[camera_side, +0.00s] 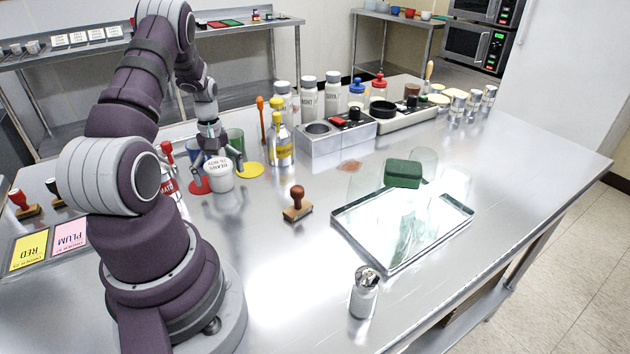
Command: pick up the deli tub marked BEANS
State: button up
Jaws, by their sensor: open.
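The deli tub (220,181) is a small white round tub standing on the steel table, left of the middle. Dark lettering on its lid appears to read BEANS, with a second line too small to read surely. My gripper (216,163) points down over it, jaws open. One finger shows at the tub's left and one at its right, behind the lid's near edge. I cannot tell whether either finger touches the tub.
A red disc (199,186) and a yellow disc (250,170) lie beside the tub. A yellow-labelled bottle (281,150) stands to the right. A wooden-handled stamp (297,205) stands nearer. A glass-filled tray (447,236) is farther right. Bare table lies in front of the tub.

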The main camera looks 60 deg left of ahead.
jog(key=c, duration=1.2)
